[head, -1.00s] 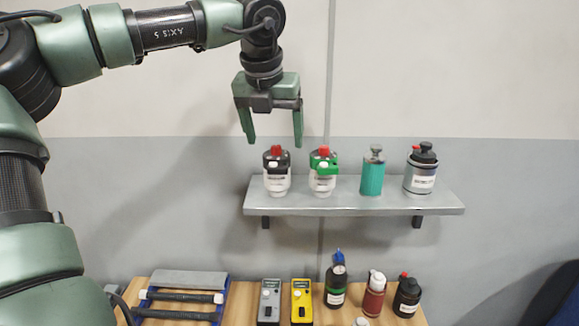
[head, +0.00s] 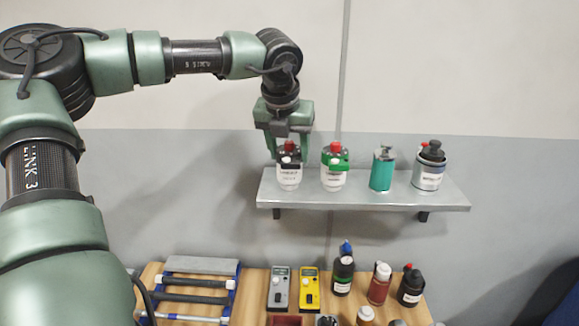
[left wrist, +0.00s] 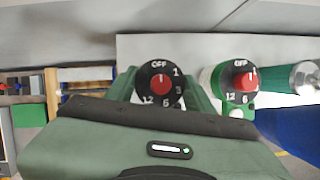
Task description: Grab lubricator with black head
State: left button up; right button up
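The lubricator with the black head (head: 289,171) stands upright at the left end of the wall shelf. It has a white body and a red knob. My left gripper (head: 289,157) points down over it, with its fingers open on either side of the black head. In the left wrist view the black dial of this lubricator (left wrist: 159,84) sits between the two green fingers (left wrist: 160,92). Contact cannot be made out. A similar lubricator with a green head (head: 335,168) stands just to the right. My right gripper is not in view.
The grey shelf (head: 380,200) also holds a green cylinder (head: 382,170) and a grey container with a black cap (head: 429,168). Below, a wooden table (head: 253,285) carries a blue-framed rack, grey and yellow devices and several bottles.

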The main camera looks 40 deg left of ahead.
pick_arm(q)
jog(key=shift+c, duration=0.4)
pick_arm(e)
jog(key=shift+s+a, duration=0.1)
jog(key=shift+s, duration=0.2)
pick_arm(q)
jog(key=shift+r, duration=0.1)
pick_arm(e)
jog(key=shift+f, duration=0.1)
